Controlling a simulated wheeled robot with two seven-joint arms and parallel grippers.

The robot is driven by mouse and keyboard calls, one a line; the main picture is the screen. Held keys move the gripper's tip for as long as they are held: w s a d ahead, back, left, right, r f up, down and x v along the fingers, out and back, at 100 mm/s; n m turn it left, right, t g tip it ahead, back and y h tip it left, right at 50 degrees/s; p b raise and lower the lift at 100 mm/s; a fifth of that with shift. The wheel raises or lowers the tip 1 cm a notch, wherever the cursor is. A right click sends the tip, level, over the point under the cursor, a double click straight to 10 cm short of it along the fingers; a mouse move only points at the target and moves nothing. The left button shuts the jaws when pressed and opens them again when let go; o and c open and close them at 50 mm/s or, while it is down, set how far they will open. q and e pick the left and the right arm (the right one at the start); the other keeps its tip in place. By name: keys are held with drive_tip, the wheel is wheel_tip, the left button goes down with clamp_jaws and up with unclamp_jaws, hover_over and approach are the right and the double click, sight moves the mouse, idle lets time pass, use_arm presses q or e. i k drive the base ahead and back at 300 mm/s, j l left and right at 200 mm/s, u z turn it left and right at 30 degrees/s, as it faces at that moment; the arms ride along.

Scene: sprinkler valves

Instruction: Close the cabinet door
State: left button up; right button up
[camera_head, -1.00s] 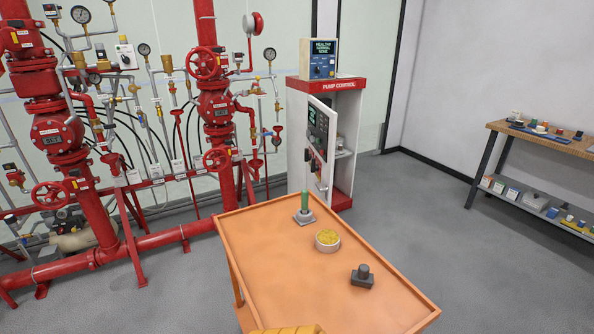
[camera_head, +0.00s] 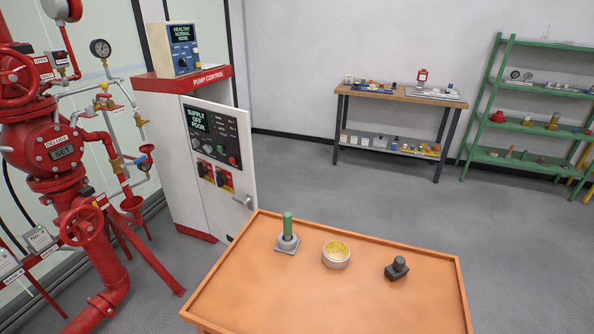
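The pump control cabinet (camera_head: 172,150) is a white upright box with a red top band, standing left of centre behind the orange table. Its white door (camera_head: 220,170) faces me, with a dark control panel, red-marked switches and a lever handle (camera_head: 243,201) near its lower right edge. The door stands out from the cabinet at an angle and appears ajar; the cabinet's inside is hidden behind it. Neither of my grippers is in view.
An orange table (camera_head: 330,295) stands in front, bearing a green-handled piece (camera_head: 288,235), a round yellow-filled bowl (camera_head: 336,254) and a dark block (camera_head: 397,268). Red pipes and valves (camera_head: 60,150) fill the left. A workbench (camera_head: 400,95) and green shelves (camera_head: 530,110) stand behind. Grey floor is clear between.

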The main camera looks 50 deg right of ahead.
sight(213, 124)
drive_tip(key=i+j+z, duration=0.2)
drive_tip(key=z, duration=0.2)
drive_tip(key=i+j+z, duration=0.1)
drive_tip(key=j+z, duration=0.3)
drive_tip(key=i+j+z, duration=0.1)
drive_tip(key=j+z, duration=0.3)
drive_tip(key=i+j+z, duration=0.1)
drive_tip(key=i+j, duration=0.2)
drive_tip(key=i+j+z, duration=0.1)
drive_tip(key=i+j, duration=0.45)
drive_tip(key=j, duration=0.25)
drive_tip(key=i+j+z, duration=0.15)
drive_tip(key=i+j, duration=0.15)
drive_tip(key=i+j+z, duration=0.1)
drive_tip(key=i+j, duration=0.15)
drive_tip(key=j, duration=0.25)
